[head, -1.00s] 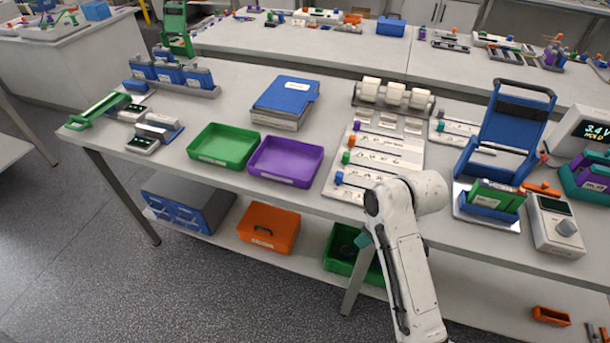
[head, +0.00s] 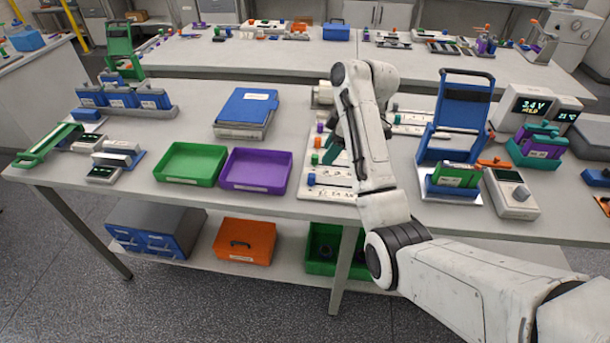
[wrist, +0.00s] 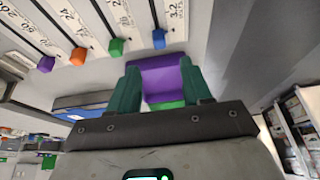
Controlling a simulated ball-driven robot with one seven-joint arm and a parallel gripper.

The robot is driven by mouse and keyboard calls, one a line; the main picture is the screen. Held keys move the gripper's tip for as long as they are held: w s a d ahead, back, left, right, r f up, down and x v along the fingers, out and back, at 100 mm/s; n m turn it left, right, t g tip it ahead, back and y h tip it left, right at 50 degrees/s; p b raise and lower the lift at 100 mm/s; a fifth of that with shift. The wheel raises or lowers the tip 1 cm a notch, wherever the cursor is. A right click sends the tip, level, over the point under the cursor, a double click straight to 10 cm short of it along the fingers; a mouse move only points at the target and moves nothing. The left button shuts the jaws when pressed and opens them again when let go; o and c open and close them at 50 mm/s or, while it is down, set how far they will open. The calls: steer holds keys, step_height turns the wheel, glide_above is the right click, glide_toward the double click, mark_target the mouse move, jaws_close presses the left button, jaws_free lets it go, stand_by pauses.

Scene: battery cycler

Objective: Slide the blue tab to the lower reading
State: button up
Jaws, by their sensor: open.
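The blue tab (head: 311,179) is at the left end of the nearest scale strip on a white slider board (head: 326,193). The wrist view shows the blue tab (wrist: 158,38) at the end of its strip, beside the green tab (wrist: 116,46). My gripper (wrist: 162,78) is open, its two green fingers apart with nothing held. The purple tray shows beyond the gap between them. The blue tab lies outside that gap, apart from the fingers. In the head view my gripper (head: 333,150) is over the board's left part, mostly hidden by my arm, which also covers much of the strips.
Orange (wrist: 78,56) and purple (wrist: 46,63) tabs sit on neighbouring strips. The purple tray (head: 282,187) and green tray (head: 182,179) stand left of the board. A blue stand (head: 462,105) and a meter with a knob (head: 512,198) stand to its right.

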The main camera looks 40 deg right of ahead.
mark_target(313, 175)
steer(key=b+x, duration=0.1)
steer(key=x, duration=0.9)
steer(key=shift+w+f, duration=0.25)
steer(key=shift+c, duration=0.3)
jaws_close()
